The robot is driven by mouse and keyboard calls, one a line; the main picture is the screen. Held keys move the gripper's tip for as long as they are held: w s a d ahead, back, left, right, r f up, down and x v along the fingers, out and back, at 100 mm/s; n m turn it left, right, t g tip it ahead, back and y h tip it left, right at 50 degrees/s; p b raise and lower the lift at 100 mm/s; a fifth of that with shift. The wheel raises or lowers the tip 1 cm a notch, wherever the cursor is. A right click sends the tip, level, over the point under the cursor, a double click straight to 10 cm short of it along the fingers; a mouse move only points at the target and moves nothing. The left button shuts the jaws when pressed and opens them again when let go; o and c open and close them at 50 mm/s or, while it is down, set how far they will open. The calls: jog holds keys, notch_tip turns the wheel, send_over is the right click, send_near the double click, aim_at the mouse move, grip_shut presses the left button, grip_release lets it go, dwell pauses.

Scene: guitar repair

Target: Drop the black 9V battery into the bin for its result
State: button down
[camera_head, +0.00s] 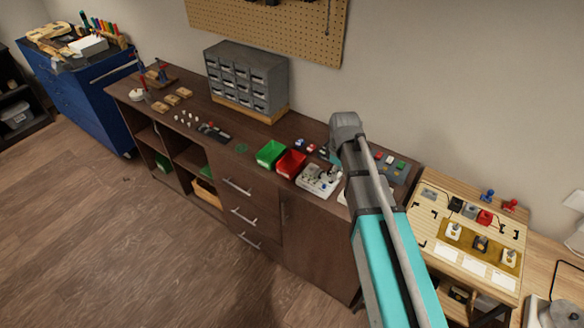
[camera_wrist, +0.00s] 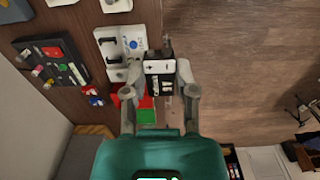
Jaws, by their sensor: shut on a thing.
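In the wrist view my gripper (camera_wrist: 161,66) is shut on a small black block with white markings, which looks like the black 9V battery (camera_wrist: 160,85). The green bin (camera_head: 270,153) and the red bin (camera_head: 290,163) stand side by side on the brown cabinet. In the wrist view the red bin (camera_wrist: 117,97) and green bin (camera_wrist: 146,112) show below and left of the held battery, partly behind my gripper. In the head view my arm hides the gripper and battery. A white tester board (camera_head: 317,180) lies right of the red bin.
A grey drawer organiser (camera_head: 246,80) stands behind the bins against the wall. Small parts and boards lie along the cabinet top. A light wooden workbench (camera_head: 470,230) with loose parts stands at the right. The floor in front is clear.

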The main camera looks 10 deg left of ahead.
jog(key=shift+f, duration=0.15)
dwell(0.3)
notch_tip(320, 180, down, 4)
jog(key=b, duration=0.4)
jog(key=shift+d, duration=0.1)
dwell(0.4)
